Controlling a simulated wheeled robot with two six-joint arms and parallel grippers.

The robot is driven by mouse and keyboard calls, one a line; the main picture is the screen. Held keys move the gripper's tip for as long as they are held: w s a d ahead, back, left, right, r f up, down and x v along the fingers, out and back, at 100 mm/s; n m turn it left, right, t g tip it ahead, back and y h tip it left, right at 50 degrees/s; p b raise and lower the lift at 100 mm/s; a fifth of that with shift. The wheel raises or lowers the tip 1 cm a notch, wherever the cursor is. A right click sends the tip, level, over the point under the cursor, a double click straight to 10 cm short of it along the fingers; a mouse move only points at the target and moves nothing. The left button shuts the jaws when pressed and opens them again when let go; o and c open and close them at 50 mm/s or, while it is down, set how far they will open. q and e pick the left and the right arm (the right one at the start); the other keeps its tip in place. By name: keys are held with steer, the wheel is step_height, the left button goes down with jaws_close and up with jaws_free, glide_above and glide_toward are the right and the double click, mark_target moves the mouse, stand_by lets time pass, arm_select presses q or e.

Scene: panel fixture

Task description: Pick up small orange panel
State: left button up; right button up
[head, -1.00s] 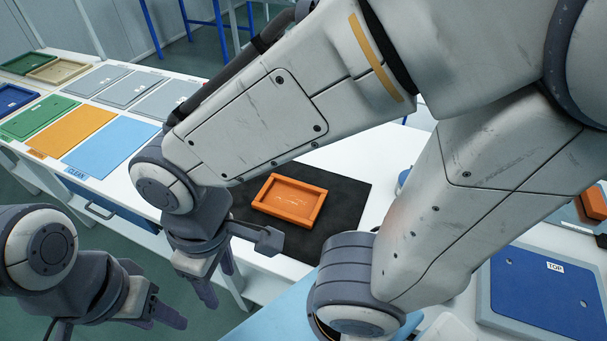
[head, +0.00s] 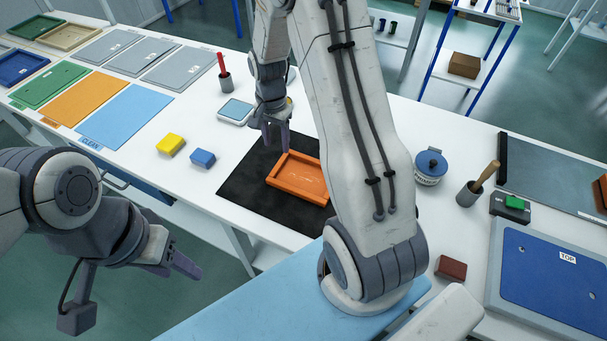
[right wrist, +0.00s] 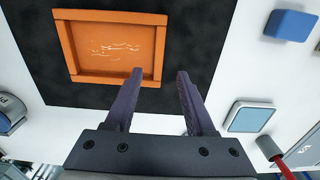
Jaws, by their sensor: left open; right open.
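The small orange panel (head: 298,180) is tray-like, with a raised rim and pale marks on its face. It lies flat on a black mat (head: 245,198). My right gripper (head: 276,143) is open at the panel's far side, pointing down. In the right wrist view its fingers (right wrist: 159,76) are apart, with nothing between them. One finger overlaps a corner of the orange panel (right wrist: 112,48) in that view; contact cannot be told. My right arm hides the panel's right end in the head view. My left gripper (head: 180,262) is open and empty, off the table's front edge.
A yellow block (head: 171,144) and a blue block (head: 203,158) lie left of the mat. A cup with a red-handled tool (head: 225,80) and a square pale-blue-topped item (head: 236,111) stand behind it. A blue panel (head: 555,270) lies at right.

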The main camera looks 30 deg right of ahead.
mark_target(279, 164)
step_height(279, 164, down, 8)
steer(key=shift+s+r+p, duration=0.1)
steer(key=shift+s+p, duration=0.05)
steer(key=shift+p, duration=0.5)
jaws_close()
